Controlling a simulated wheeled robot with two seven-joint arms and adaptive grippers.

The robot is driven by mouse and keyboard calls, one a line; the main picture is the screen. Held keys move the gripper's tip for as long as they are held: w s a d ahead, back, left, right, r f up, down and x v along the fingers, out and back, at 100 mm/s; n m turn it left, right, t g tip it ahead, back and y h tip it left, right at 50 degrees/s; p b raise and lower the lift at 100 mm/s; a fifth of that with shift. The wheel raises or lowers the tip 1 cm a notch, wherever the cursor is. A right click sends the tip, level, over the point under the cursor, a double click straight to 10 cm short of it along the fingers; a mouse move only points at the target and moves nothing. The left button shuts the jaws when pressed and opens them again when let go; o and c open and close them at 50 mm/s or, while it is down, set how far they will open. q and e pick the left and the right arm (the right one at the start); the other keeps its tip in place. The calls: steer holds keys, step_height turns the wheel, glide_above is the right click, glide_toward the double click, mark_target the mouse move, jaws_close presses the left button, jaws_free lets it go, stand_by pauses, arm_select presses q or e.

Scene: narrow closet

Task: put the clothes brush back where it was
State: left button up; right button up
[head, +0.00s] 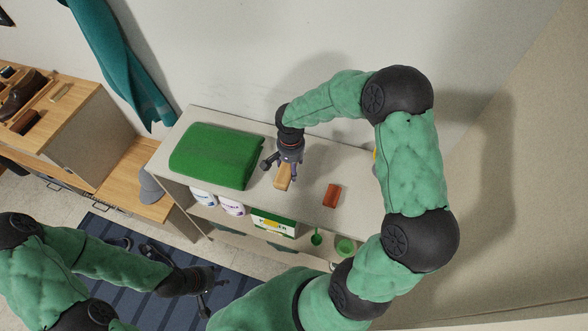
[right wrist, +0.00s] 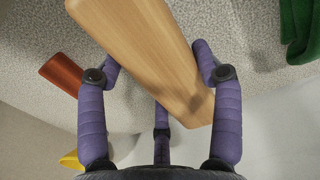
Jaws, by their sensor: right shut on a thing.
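The clothes brush, a light wooden block-like piece with rounded edges, is in my right gripper (head: 285,160). In the head view the brush (head: 283,178) is over the pale shelf top, between a green folded cloth and a red-brown block. In the right wrist view the brush (right wrist: 150,50) lies between the purple fingers (right wrist: 160,90), tilted across the picture. Its bristles are hidden. I cannot tell whether it touches the surface. My left gripper (head: 205,288) is low over the dark blue striped mat, its dark fingers spread and empty.
The pale shelf unit (head: 235,128) holds the green cloth (head: 215,155) and the red-brown block (head: 332,195). Bottles, a box (head: 273,223) and green cups stand below. At left is a wooden rack (head: 85,125) with shoes. A teal cloth (head: 115,60) hangs on the wall.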

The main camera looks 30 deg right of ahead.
steer(key=shift+w+d+f, duration=0.25)
steer(key=shift+d+f, duration=0.1)
steer(key=shift+f, duration=0.1)
steer(key=shift+w+d+f, duration=0.1)
steer(key=shift+w+f, duration=0.05)
steer(key=shift+f, duration=1.55)
steer(key=shift+f+b, duration=0.25)
steer(key=shift+b, duration=0.2)
steer(key=o, duration=1)
steer(key=shift+r, duration=0.15)
